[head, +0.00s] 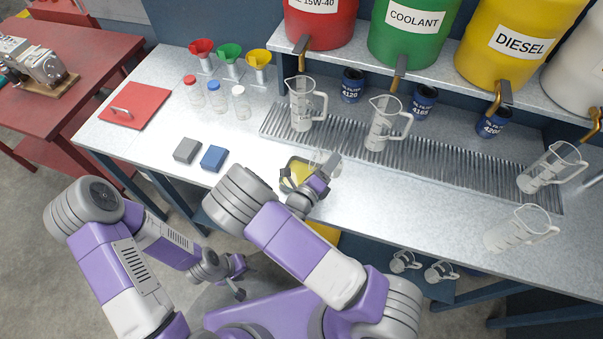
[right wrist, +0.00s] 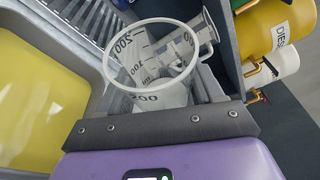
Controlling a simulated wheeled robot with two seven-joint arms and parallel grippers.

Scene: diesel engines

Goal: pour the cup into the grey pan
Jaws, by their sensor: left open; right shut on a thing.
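The grey pan (head: 285,186) sits near the table's front edge, with a yellow surface inside; its grey wall and yellow inside also show in the right wrist view (right wrist: 98,102). My right gripper (head: 312,187) is at the pan's right side, shut on a clear cup (head: 322,160) with dark marks. The cup also shows in the right wrist view (right wrist: 160,92), its round rim beside the pan; I see no coloured liquid in it. Its exact tilt is unclear, and my gripper partly hides it and the pan. My left gripper (head: 235,277) is open and empty, low in front of the table.
Clear jugs (head: 301,108) and (head: 383,128) stand on a ribbed drain strip (head: 450,166); more jugs are at the right. Grey (head: 187,150) and blue (head: 214,158) blocks lie left of the pan. Coloured drums with taps line the shelf (head: 430,75) behind. The front left tabletop is fairly clear.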

